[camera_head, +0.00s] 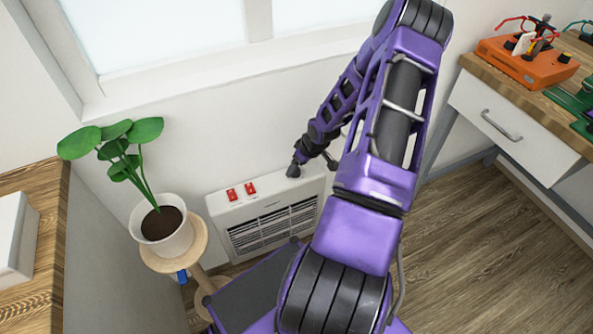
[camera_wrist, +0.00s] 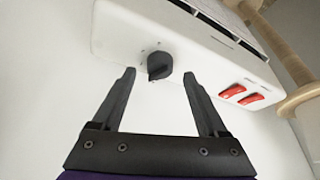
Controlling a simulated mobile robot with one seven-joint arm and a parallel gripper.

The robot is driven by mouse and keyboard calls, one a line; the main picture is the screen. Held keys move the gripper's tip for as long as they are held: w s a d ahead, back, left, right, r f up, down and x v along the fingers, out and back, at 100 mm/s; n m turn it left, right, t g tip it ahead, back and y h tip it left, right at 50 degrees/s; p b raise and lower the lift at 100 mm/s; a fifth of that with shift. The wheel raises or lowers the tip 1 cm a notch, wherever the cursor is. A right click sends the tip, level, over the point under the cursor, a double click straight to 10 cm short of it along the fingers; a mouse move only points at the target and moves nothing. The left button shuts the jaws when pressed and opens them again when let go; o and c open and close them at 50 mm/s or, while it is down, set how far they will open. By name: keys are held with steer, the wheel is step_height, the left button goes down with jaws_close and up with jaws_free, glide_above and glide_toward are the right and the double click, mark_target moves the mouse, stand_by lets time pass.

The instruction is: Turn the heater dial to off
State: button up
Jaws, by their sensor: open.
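The heater (camera_head: 262,216) is a white box with a front grille, standing against the wall below the window. In the wrist view its white top face (camera_wrist: 125,25) carries a black round dial (camera_wrist: 160,64) with a raised ridge and small marks around it. My gripper (camera_wrist: 159,74) is open, with one fingertip on each side of the dial in the picture. I cannot tell whether either finger touches it. In the head view my gripper (camera_head: 312,163) is over the right end of the heater's top. I cannot read the dial's setting.
Two red switches (camera_head: 241,191) sit on the heater's top, left of my gripper in the head view. A potted plant (camera_head: 163,228) stands on a round wooden stand left of the heater. A desk (camera_head: 510,115) with an orange device is at right.

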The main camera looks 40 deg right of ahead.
steer(key=shift+x, duration=1.1)
jaws_close()
steer(key=shift+r+n+p, duration=0.25)
steer(key=shift+n+p, duration=0.15)
steer(key=shift+p, duration=0.5)
steer(key=shift+n+y+p, duration=0.3)
steer(key=shift+n+p, duration=0.1)
steer(key=shift+p, duration=0.1)
steer(key=shift+d+f+n+g+y+p, duration=0.1)
steer(key=shift+n+g+y+p, duration=0.15)
steer(key=shift+n, duration=0.55)
steer(key=shift+d+f+n+g+y+p, duration=0.15)
steer(key=shift+n+y, duration=0.2)
steer(key=shift+n, duration=0.45)
steer(key=shift+a, duration=0.1)
